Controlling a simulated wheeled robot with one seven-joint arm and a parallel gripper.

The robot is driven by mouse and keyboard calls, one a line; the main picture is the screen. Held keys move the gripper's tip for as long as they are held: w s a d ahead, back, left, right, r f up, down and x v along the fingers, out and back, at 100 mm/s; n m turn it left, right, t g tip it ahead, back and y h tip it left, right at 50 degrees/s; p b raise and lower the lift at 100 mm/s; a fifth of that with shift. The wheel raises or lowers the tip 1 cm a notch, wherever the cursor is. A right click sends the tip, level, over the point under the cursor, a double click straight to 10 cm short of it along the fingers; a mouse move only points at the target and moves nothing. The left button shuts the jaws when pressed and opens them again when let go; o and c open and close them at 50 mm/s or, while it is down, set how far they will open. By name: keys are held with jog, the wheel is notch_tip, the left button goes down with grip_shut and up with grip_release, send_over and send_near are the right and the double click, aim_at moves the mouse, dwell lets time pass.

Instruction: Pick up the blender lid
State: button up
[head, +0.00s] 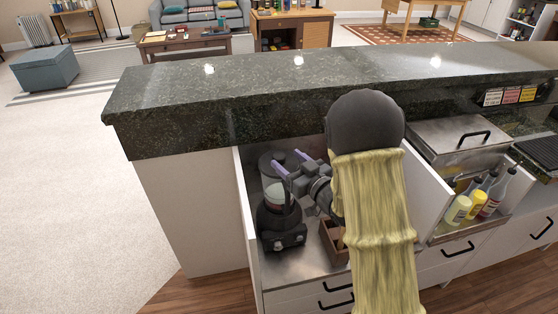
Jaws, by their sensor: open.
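A blender (281,225) with a black base stands on the metal counter inside the bar nook, at the left. Its jar (276,197) looks pale with a reddish tint and is partly covered by my gripper. A dark grey round thing (268,160) shows behind the fingers. I cannot tell whether it is the blender lid or a separate container.
A raised dark stone bar top (230,92) runs behind the nook. White side panels (246,215) bound it left and right. A small wooden box (333,243) sits right of the blender, partly behind my arm. Several bottles (478,200) and a metal lidded box (455,142) are farther right.

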aim_at(279, 152)
jog(key=shift+p+x, duration=0.6)
jog(key=shift+x, duration=2.05)
jog(key=c, duration=1.2)
jog(key=shift+r, duration=0.1)
notch_tip(279, 152, up, 10)
jog(key=shift+f, duration=0.1)
